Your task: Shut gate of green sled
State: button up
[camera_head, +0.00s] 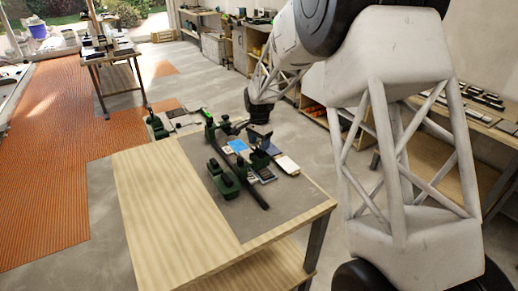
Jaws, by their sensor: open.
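A dark green sled-like tool (228,182) sits on the grey mat on top of the workbench, beside a long dark rail (243,183). More dark green parts stand at the rail's far end (211,132) and to its right (259,160). At this size I cannot make out which part is the gate or whether it is open or shut. My gripper (258,132) hangs from my arm above the back right of the mat, close to the green parts. It is open and appears empty. Its fingertips are small and hard to separate from the dark parts behind.
The workbench (150,217) has a bare wooden left side. Blue and white tile pieces (238,146) and a pale block (287,165) lie on the mat near the gripper. Another table (113,58) stands behind left. A shelf bench (480,115) lines the right wall.

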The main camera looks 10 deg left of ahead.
aim_at(259, 148)
jog(key=shift+f, duration=1.5)
jog(key=c, duration=0.9)
jog(key=shift+c, duration=0.2)
